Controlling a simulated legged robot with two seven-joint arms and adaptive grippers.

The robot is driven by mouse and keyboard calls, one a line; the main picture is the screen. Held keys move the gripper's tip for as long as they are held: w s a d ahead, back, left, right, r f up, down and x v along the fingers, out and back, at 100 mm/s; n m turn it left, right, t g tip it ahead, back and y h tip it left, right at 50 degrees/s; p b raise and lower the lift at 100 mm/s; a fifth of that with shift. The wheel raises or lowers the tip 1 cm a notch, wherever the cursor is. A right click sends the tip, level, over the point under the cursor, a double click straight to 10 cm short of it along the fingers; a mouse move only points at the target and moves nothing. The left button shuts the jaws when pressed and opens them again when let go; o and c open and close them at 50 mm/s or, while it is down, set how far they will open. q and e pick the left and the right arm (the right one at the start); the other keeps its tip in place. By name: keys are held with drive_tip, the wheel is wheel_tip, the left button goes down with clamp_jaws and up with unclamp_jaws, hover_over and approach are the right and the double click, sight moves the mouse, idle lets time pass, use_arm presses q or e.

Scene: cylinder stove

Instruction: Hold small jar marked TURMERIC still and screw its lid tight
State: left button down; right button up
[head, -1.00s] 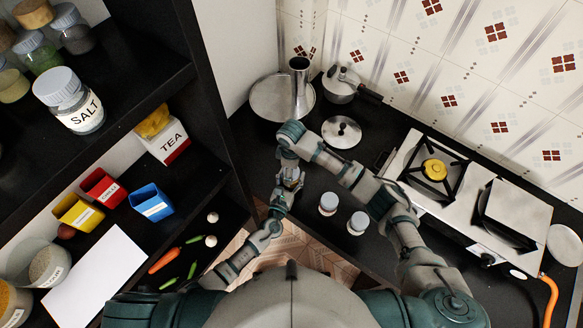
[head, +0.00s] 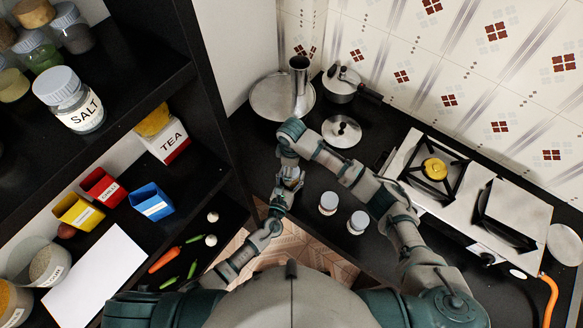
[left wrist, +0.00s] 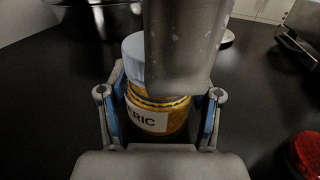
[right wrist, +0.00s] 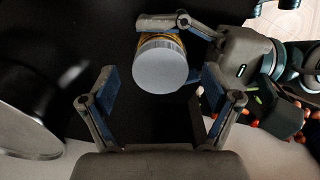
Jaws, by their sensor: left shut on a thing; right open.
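The small turmeric jar (left wrist: 158,117) has yellow contents, a white label reading "ERIC" and a pale blue-grey lid (left wrist: 133,62). My left gripper (left wrist: 165,100) is shut on its body and holds it above the dark counter. A grey part of my right gripper hides part of the lid in the left wrist view. In the right wrist view the lid (right wrist: 160,66) faces the camera. My right gripper (right wrist: 160,78) is open, with one finger on each side of the lid and visible gaps. In the head view, both grippers meet over the counter, and the jar there is mostly hidden.
Two small pale-lidded jars (head: 328,203) (head: 357,222) stand on the counter right of my grippers. A pan (head: 272,100), a loose lid (head: 342,131) and a pot (head: 341,84) are behind. The stove (head: 435,170) is at right, shelves at left.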

wheel_tip(320, 180, up, 12)
drive_tip(key=shift+f, duration=0.25)
drive_tip(key=shift+w, duration=0.1)
use_arm(q)
drive_tip(key=shift+c, duration=0.7)
unclamp_jaws()
drive_tip(key=shift+s, duration=0.1)
drive_tip(key=v, duration=1.1)
drive_tip(key=shift+s+a, duration=0.15)
drive_tip(key=shift+s, duration=0.2)
